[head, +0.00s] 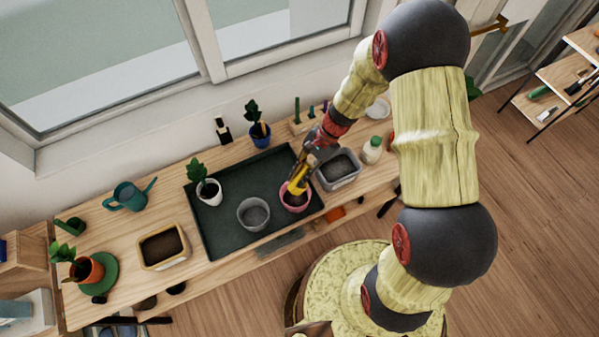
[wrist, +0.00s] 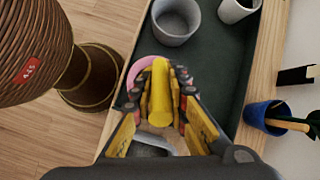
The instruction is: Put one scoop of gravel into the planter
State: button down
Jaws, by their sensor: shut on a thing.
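My gripper (head: 300,178) is shut on the yellow handle of a tool, probably the scoop (wrist: 160,98). It holds it over the pink pot (head: 294,204), near that pot's right rim. The tool's far end is hidden, so I cannot tell whether it carries gravel. The pink pot also shows in the wrist view (wrist: 134,72), partly behind my fingers. A grey bin (head: 346,183) with dark grey, grainy fill stands just right of my gripper.
A dark green tray (head: 228,238) lies under the pots. A white pot with a plant (head: 209,194) and a blue pot (head: 260,140) stand behind. A tan box of soil (head: 164,264) and a teal watering can (head: 128,196) are left.

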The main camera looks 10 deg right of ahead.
jog(key=shift+r+t+h+p, duration=0.25)
jog(key=shift+t+h+p, duration=0.15)
jog(key=shift+h+p, duration=0.45)
jog(key=shift+r+t+h+p, duration=0.35)
jog(key=shift+h+p, duration=0.1)
jog(key=shift+p, duration=0.4)
jog(key=h+p, duration=0.1)
jog(key=p, duration=0.1)
jog(key=shift+r+p, duration=0.15)
jog(key=shift+p, duration=0.25)
jog(key=shift+t+h+p, duration=0.25)
jog(key=shift+h+p, duration=0.05)
jog(key=shift+p, duration=0.55)
jog(key=shift+r+p, duration=0.1)
jog(key=shift+p, duration=0.8)
jog(key=h+p, duration=0.1)
jog(key=p, duration=0.6)
jog(key=shift+d+r+t, duration=0.1)
jog(key=shift+t, duration=0.3)
jog(key=shift+h+p, duration=0.3)
jog(key=shift+p, duration=0.5)
jog(key=shift+f, duration=0.2)
